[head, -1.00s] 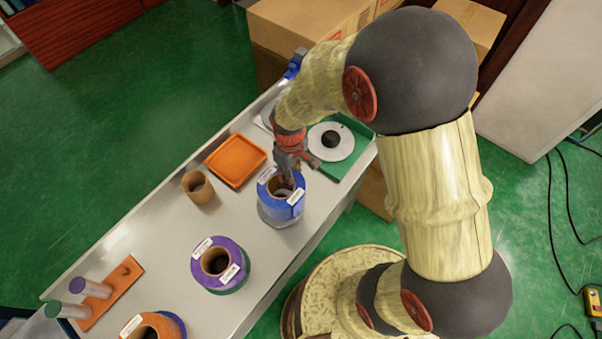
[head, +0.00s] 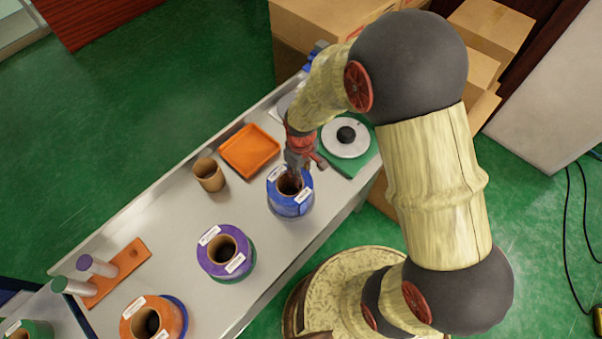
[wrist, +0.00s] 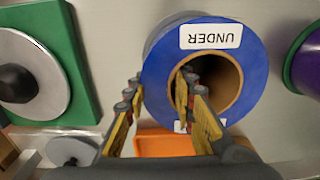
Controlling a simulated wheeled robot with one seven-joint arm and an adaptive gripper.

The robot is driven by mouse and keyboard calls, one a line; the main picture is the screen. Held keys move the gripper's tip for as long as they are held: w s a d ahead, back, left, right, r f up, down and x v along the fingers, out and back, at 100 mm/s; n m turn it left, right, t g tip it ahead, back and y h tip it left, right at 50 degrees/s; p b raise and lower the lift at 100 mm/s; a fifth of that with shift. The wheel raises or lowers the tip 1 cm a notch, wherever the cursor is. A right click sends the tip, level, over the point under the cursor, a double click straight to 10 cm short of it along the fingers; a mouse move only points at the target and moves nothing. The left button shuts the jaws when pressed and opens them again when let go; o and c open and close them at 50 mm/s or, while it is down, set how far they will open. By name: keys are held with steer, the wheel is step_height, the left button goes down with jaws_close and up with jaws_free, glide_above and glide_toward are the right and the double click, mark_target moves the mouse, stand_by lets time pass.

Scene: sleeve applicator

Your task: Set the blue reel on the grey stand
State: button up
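The blue reel (head: 290,201) stands upright on the bench. In the wrist view the blue reel (wrist: 160,85) shows its top face, a label reading UNDER and an open brown core. My gripper (head: 293,181) is at the reel from above. In the wrist view my gripper (wrist: 160,88) straddles the reel's wall, one finger inside the core and one outside. Both fingers lie close to the wall; exact contact is hard to see. A greyish rim behind the reel (wrist: 152,38) may be the grey stand, mostly hidden beneath it.
A purple reel (head: 226,253) and an orange reel (head: 153,318) stand nearer on the bench. A brown tube (head: 209,174) and an orange tray (head: 249,150) are left of the blue reel. A green plate (head: 362,165) bears a grey disc with a black knob.

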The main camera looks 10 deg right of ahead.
steer(key=o, duration=0.5)
steer(key=shift+c, duration=0.2)
steer(key=shift+r, duration=0.1)
steer(key=s+d+r+m+t+p, duration=0.1)
steer(key=s+d+r+m, duration=0.1)
steer(key=r, duration=1.2)
steer(key=s+d+r+m+t+p, duration=0.1)
steer(key=s+d+r+t+p, duration=0.15)
steer(key=r, duration=1.05)
steer(key=s+d+r+m+t, duration=0.2)
steer(key=s+d+r+m, duration=0.1)
steer(key=s+r, duration=0.6)
steer(key=shift+s+d+m+b, duration=0.2)
steer(key=shift+s+m+b, duration=0.2)
steer(key=shift+s, duration=0.45)
steer(key=shift+f, duration=0.1)
